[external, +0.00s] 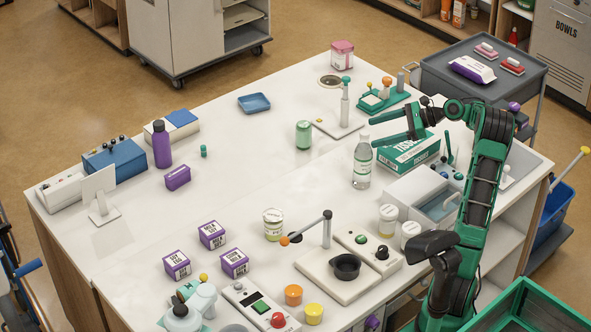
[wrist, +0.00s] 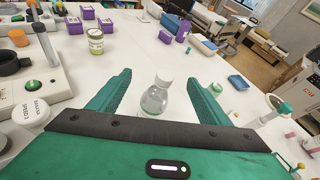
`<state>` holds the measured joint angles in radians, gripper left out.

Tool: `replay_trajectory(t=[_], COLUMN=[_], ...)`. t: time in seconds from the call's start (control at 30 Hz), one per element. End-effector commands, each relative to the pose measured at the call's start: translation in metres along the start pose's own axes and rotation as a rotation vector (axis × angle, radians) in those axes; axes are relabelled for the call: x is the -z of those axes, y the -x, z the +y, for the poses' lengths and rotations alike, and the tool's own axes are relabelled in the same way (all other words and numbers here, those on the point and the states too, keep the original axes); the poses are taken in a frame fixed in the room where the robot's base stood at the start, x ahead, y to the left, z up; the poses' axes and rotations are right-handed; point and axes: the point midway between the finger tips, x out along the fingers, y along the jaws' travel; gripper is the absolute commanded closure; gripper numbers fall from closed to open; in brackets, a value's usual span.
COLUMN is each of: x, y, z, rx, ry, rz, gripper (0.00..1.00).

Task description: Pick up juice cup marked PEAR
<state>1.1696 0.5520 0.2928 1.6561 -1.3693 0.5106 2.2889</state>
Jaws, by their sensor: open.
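I cannot read PEAR on anything. Two white-lidded cups (external: 388,214) (external: 410,231) stand right of the table's middle in the external view. In the wrist view a white lid (wrist: 28,110) at the left edge bears print that seems to start with BANANA. A jar with a pale lid and green label (external: 273,224) stands farther left; it also shows in the wrist view (wrist: 95,41). My gripper (external: 371,132) (wrist: 160,77) is open and empty above the table. A clear bottle (external: 362,168) (wrist: 156,98) shows between the fingers in the wrist view, apparently below them.
A green tissue box (external: 409,153) lies under my arm. A green can (external: 303,134) stands left of the bottle. Several purple boxes (external: 212,234), orange and yellow cups (external: 293,294) and a lever device (external: 345,268) crowd the front. The table's middle is mostly clear.

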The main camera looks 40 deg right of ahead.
Motion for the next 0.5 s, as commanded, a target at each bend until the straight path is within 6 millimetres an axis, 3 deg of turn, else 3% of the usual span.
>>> replay_trajectory(t=[0.27, 0.5], x=[-0.011, -0.029], y=[-0.022, -0.056], z=[0.013, 0.035], rx=[-0.018, -0.037], ry=[0.224, 0.583], rz=[-0.012, -0.038], gripper=[0.29, 0.29])
